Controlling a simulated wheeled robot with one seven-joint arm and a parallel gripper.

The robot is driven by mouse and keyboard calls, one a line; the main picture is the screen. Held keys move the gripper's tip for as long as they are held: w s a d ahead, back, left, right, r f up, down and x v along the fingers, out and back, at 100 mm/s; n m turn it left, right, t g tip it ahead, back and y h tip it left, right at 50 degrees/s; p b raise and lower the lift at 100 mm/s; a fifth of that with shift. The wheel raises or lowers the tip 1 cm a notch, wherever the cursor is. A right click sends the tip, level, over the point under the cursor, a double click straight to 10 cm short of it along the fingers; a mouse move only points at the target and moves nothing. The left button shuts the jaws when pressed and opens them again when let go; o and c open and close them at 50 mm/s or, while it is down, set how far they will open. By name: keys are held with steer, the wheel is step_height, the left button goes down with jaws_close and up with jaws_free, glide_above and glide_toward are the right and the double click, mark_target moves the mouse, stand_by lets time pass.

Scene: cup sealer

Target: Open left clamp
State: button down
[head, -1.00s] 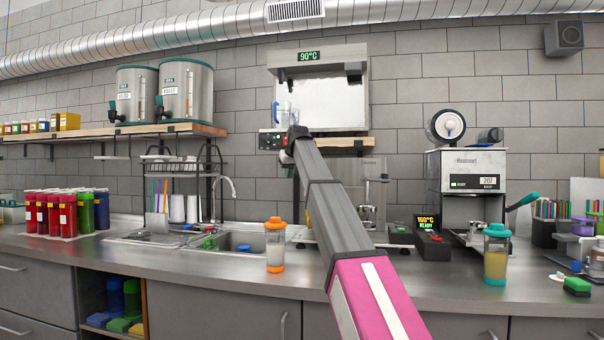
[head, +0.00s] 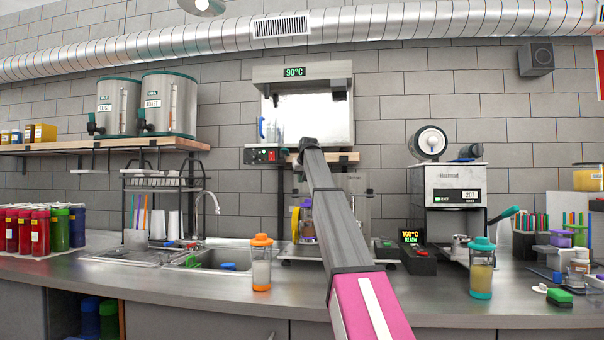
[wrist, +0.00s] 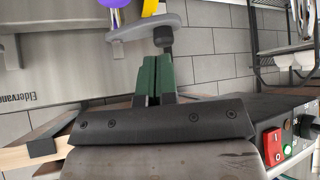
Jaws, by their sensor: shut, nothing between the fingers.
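My gripper (wrist: 155,78) shows in the wrist view with its dark green fingers together and nothing between them. A grey lever (wrist: 145,28) with a black knob (wrist: 163,37) is just beyond the fingertips; I cannot tell whether they touch, or surely whether this is the left clamp. A yellow round part (wrist: 150,7) and a purple part (wrist: 114,3) are cut off at the top edge. The gripper's fingers are hidden there.
A black control box with a red switch (head: 271,155) sits on a wall shelf; the switch also shows in the wrist view (wrist: 274,146). An orange-lidded cup (head: 261,263) and a teal-lidded cup (head: 481,268) stand on the counter (head: 200,292). A dish rack (head: 165,182) is left.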

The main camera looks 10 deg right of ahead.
mark_target(296, 191)
steer(key=x, duration=0.3)
steer(key=w+x, duration=0.1)
steer(key=x, duration=0.1)
steer(key=shift+w+a+r, duration=0.1)
steer(key=shift+w+r, duration=0.05)
steer(key=shift+w, duration=0.05)
steer(key=shift+w+a+f, duration=0.1)
steer(key=shift+w+f, duration=0.25)
steer(key=shift+w, duration=0.3)
steer(key=w, duration=0.1)
steer(key=w+a, duration=0.2)
steer(key=w, duration=0.1)
